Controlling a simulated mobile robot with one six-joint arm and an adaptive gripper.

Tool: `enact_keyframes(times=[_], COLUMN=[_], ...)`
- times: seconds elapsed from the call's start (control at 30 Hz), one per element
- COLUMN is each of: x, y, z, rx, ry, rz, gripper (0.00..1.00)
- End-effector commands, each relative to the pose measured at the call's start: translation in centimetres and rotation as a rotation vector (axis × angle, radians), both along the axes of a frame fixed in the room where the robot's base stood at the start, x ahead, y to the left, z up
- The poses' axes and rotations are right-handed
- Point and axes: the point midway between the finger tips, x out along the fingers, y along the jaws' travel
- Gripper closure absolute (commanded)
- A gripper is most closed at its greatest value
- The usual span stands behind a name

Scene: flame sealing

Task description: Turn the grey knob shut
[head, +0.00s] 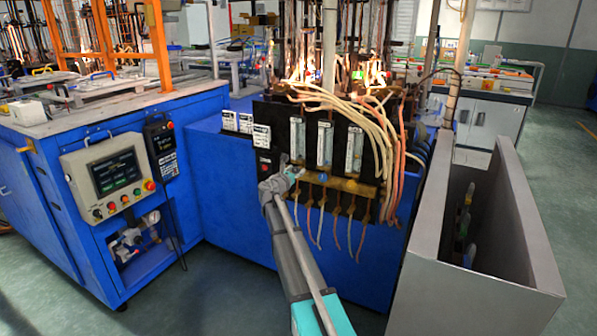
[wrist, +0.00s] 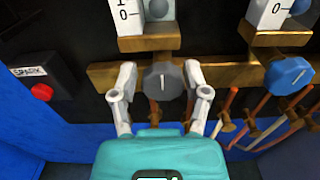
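The grey knob (wrist: 163,82) is a dark faceted knob on a brass bar (wrist: 115,76), with a short white mark that stands close to upright. My gripper (wrist: 160,72) is open, with one finger on each side of the knob. A gap shows between the left finger and the knob; the right finger is nearer, and I cannot tell if it touches. In the head view my gripper (head: 287,172) is at the left end of the brass bar on the black panel, and the grey knob cannot be made out there.
A blue knob (wrist: 289,76) sits to the right on the same bar. A red button (wrist: 41,92) on a dark box is to the left. Hoses (wrist: 262,104) hang below the bar. Flames (head: 305,68) burn above the panel. A grey bin (head: 480,270) stands to the right.

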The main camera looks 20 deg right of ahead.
Motion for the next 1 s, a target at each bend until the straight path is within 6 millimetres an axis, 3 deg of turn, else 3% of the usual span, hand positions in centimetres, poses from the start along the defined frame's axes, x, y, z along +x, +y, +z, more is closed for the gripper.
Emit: enact_keyframes(times=[0.1, 0.63, 1.0], x=[0.0, -0.5, -3.3], y=[0.0, 0.4, 3.9], z=[0.0, 0.0, 0.0], rx=[0.000, 0.000, 0.001], ry=[0.000, 0.000, 0.001], rz=[-0.001, -0.002, 0.000], gripper=[0.15, 0.15, 0.15])
